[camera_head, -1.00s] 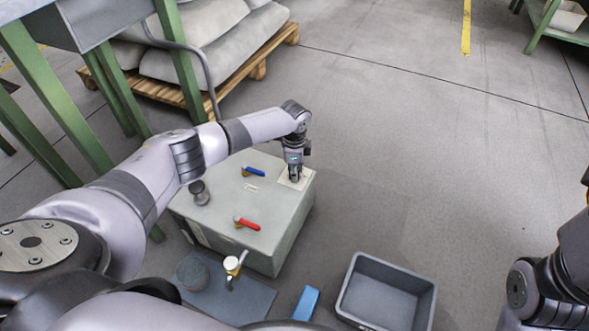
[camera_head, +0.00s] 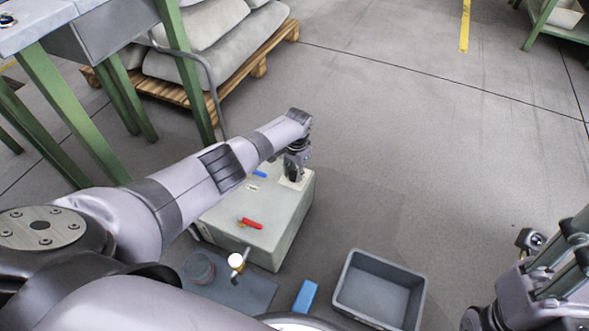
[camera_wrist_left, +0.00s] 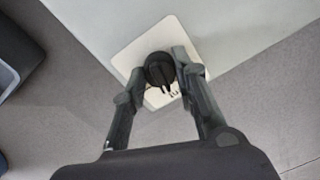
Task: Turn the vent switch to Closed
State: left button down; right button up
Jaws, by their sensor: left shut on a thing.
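The vent switch is a round black knob (camera_wrist_left: 158,70) on a pale square plate (camera_wrist_left: 150,38), in the left wrist view. The plate (camera_head: 303,182) also shows at the right back corner of the grey-green box (camera_head: 285,225). My left gripper (camera_head: 293,179) points down at the plate. In the left wrist view its two fingers (camera_wrist_left: 164,76) are on either side of the knob, shut on it. Dark lettering shows beside the knob, but I cannot read it. My right gripper (camera_head: 562,262) is at the right edge, away from the box; its jaw state is unclear.
On the box are a red lever (camera_head: 252,224) and a partly hidden blue lever (camera_head: 260,174). In front lie a dark mat (camera_head: 255,292), a blue block (camera_head: 306,297) and a grey bin (camera_head: 422,300). A green-legged table (camera_head: 70,120) stands at left. Floor to the right is clear.

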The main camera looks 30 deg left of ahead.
pick_arm(q)
jog(key=shift+n, duration=1)
jog(key=c, duration=1.3)
grip_release()
jog(key=r, duration=1.2)
jog(key=shift+d, duration=0.25)
